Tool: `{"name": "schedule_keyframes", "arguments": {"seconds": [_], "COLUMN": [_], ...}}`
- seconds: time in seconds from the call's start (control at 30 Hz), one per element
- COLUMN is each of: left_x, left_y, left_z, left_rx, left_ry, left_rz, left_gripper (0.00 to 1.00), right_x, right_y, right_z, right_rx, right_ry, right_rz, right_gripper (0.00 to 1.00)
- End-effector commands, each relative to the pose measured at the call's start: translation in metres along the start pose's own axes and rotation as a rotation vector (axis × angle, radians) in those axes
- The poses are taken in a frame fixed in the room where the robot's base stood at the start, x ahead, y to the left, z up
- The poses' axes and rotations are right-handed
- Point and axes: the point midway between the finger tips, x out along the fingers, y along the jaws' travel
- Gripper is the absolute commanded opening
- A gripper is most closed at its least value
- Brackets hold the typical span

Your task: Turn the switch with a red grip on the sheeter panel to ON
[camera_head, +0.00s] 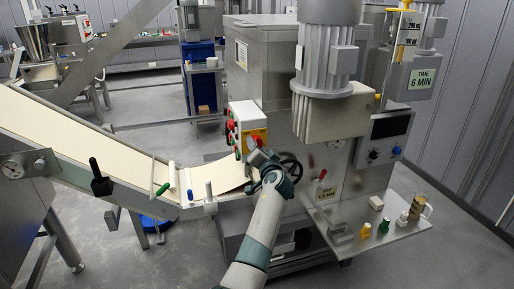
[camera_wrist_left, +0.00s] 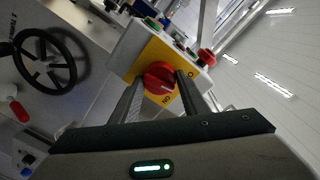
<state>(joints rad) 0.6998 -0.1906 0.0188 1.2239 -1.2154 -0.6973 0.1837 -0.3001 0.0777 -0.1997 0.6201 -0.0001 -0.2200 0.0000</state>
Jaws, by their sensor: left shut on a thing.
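The sheeter panel is a white box (camera_head: 244,118) with a yellow plate, standing at the end of the belt in the head view. In the left wrist view its yellow plate (camera_wrist_left: 181,98) carries the switch with a round red grip (camera_wrist_left: 157,75). An ON mark shows on the plate just below the grip. A pale line on the grip seems to lie toward that mark, but it is too small to be sure. My left gripper (camera_head: 259,160) is at the panel; its two fingers (camera_wrist_left: 160,88) are shut on the red grip, one on each side. My right gripper is out of view.
A red mushroom button (camera_wrist_left: 206,57) and green buttons sit beside the plate on the panel. A black handwheel (camera_wrist_left: 46,58) stands close by. The belt (camera_head: 105,150) runs in from the left; a steel shelf (camera_head: 345,243) with small items lies right.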

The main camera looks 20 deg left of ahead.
Motion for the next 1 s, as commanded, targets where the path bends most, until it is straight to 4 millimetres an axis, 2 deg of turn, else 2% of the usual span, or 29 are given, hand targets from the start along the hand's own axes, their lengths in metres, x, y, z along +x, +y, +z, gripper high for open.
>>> {"name": "schedule_keyframes", "arguments": {"seconds": [0.7, 1.0], "left_x": [0.001, 0.001], "left_y": [-0.001, -0.001], "left_z": [-0.003, -0.003], "left_rx": [0.678, 0.904], "left_ry": [-0.043, -0.057], "left_rz": [0.008, 0.011], "left_gripper": [0.19, 0.19], "right_x": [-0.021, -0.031], "right_y": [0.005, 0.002], "right_z": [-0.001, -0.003], "right_rx": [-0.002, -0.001], "right_ry": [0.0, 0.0], "right_rz": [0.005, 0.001], "right_gripper": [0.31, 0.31]}}
